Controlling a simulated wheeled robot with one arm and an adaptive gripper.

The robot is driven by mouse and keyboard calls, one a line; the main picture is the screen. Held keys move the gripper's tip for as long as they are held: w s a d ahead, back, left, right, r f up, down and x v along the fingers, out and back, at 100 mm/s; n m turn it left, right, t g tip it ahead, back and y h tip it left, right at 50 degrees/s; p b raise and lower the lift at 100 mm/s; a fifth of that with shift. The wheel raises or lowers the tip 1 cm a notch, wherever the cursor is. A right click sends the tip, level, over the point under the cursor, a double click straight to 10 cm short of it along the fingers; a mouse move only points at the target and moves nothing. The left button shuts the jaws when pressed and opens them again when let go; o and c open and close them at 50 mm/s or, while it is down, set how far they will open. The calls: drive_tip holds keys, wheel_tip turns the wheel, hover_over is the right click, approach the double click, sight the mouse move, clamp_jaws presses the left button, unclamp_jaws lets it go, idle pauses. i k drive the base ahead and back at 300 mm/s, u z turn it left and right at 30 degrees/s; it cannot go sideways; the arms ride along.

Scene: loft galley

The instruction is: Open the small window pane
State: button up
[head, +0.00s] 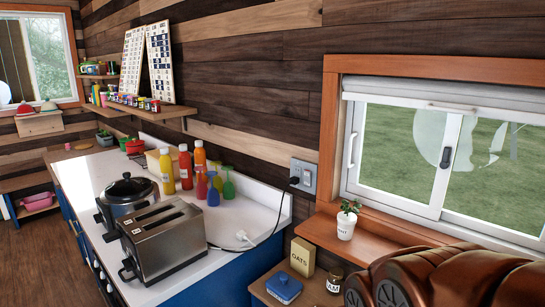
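A white-framed window with panes side by side is set in an orange-brown wood surround (328,130) at the right. Its left pane (385,150) lies against the left side of the frame and looks shut. A white upright handle (352,150) is at its left edge. A small latch (446,157) sits on the middle upright, left of the right pane (500,175). A pale blind is gathered along the top. Another window (47,52) is at the far left. I cannot tell which pane the task means. My gripper is not in view.
A small potted plant (346,222) stands on the wooden sill (318,230) below the window. A brown padded leather-like seat (470,275) fills the lower right. A white counter (85,170) with a toaster (163,240), pot (127,197) and bottles runs along the left.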

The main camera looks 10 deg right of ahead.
sight(433, 211)
drive_tip(key=u, duration=1.2)
drive_tip(key=i, duration=1)
drive_tip(key=z, duration=1.2)
